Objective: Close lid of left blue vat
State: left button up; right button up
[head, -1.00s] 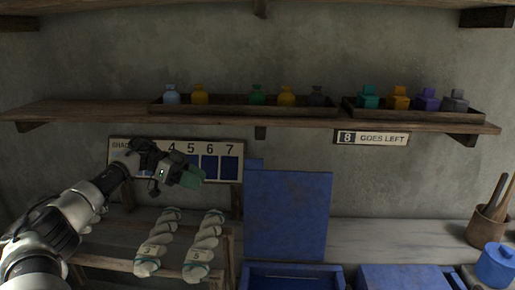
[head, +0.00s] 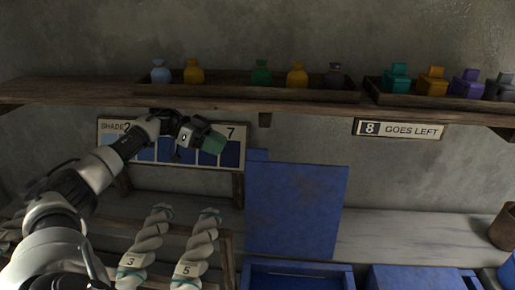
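The left blue vat (head: 300,266) stands at the bottom middle of the head view, cut off by the picture's lower edge. Its blue lid (head: 296,212) stands upright, open, behind the vat's opening. My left gripper (head: 214,141) is in front of the shade board (head: 112,130), up and to the left of the lid and apart from it. Its green-tipped end points right; I cannot tell whether the fingers are open or shut. A second blue vat (head: 415,278) to the right has a flat top that looks closed. My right gripper is out of view.
A wooden shelf (head: 80,90) with trays of coloured bottles and jars runs above. A "8 GOES LEFT" sign (head: 398,130) hangs under it. Numbered twisted skeins (head: 148,245) hang on a rack at lower left. A brown pot (head: 504,228) stands at the right edge. The bench behind is clear.

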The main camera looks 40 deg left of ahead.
aim_at(257, 151)
pick_arm(q)
jog(key=w+d, duration=0.1)
jog(key=d, duration=0.2)
jog(key=w+d+p, duration=0.1)
jog(key=w+d, duration=0.1)
jog(key=d, duration=0.1)
jog(key=w+d+p, duration=0.1)
jog(key=d, duration=0.2)
jog(key=shift+w+f, duration=0.3)
jog(key=shift+w, duration=0.1)
jog(key=shift+w+d+f, duration=0.3)
jog(key=shift+d+f, duration=0.05)
jog(key=shift+d, duration=0.05)
grip_shut()
